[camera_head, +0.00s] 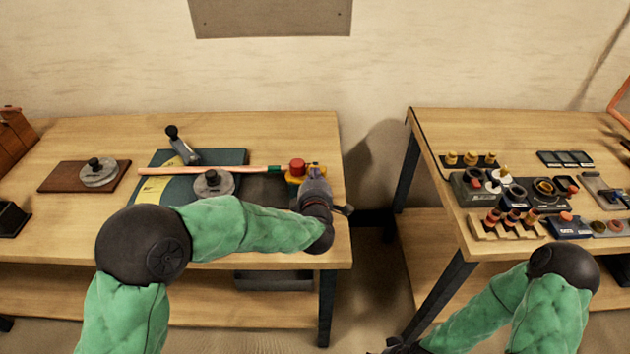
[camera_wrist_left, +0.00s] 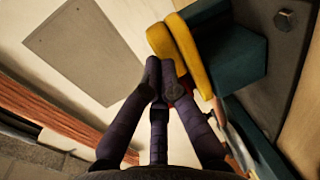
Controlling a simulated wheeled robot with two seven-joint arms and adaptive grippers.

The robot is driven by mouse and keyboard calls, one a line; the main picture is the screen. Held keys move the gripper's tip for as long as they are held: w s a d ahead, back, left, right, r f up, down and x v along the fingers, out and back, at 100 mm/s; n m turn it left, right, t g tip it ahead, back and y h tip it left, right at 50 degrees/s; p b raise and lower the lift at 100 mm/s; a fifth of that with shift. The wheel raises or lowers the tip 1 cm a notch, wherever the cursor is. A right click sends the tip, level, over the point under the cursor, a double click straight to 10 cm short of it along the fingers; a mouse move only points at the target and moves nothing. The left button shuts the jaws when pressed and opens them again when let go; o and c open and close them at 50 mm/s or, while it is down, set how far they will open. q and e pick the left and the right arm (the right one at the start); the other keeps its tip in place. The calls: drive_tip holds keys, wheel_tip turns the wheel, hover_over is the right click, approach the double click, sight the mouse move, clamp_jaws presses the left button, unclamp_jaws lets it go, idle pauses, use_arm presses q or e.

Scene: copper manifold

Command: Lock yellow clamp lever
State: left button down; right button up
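The yellow clamp lever (camera_head: 294,178) is at the right end of the dark green fixture, beside a red round part (camera_head: 297,165). In the left wrist view the yellow lever (camera_wrist_left: 183,48) stands upright against a teal block (camera_wrist_left: 238,58). My left gripper (camera_head: 315,175) is right beside the lever. In the wrist view its fingertips (camera_wrist_left: 161,66) are together, at the lever's left side; I cannot tell whether they touch it. I see nothing between them. They partly hide a red part behind.
A copper pipe (camera_head: 195,171) lies across the green fixture (camera_head: 228,157). A grey disc (camera_head: 213,184) and an upright black-knobbed lever (camera_head: 181,146) are on it. A brown board (camera_head: 70,178) lies left. A gap separates this table from the right table (camera_head: 445,125), which holds several parts.

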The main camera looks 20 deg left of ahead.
use_arm(q)
drive_tip(key=shift+w+d+n+g+y+p, duration=0.2)
drive_tip(key=shift+w+n+g+y+p, duration=0.2)
drive_tip(key=shift+n+y, duration=0.5)
drive_tip(key=w+n+g+y, duration=0.1)
drive_tip(key=n+y, duration=0.1)
drive_tip(key=y, duration=0.1)
drive_tip(key=shift+w+d+g+p, duration=0.1)
drive_tip(key=shift+w+g+p, duration=0.1)
drive_tip(key=shift+g+p, duration=0.2)
drive_tip(key=n+g+y, duration=0.1)
drive_tip(key=w+n+g+y, duration=0.1)
drive_tip(key=n+g+y, duration=0.1)
drive_tip(key=w+n+g+y+p, duration=0.1)
drive_tip(key=n+g, duration=0.1)
drive_tip(key=shift+w+a+y, duration=0.2)
drive_tip(key=shift+a+y, duration=0.15)
drive_tip(key=shift+y, duration=0.05)
drive_tip(key=shift+w+a+p, duration=0.5)
drive_tip(key=shift+w+a, duration=0.35)
drive_tip(key=shift+w, duration=0.1)
drive_tip(key=shift+p+x, duration=0.3)
drive_tip(key=shift+x, duration=0.55)
drive_tip(key=shift+w+a+r, duration=0.1)
drive_tip(key=shift+a+r, duration=0.1)
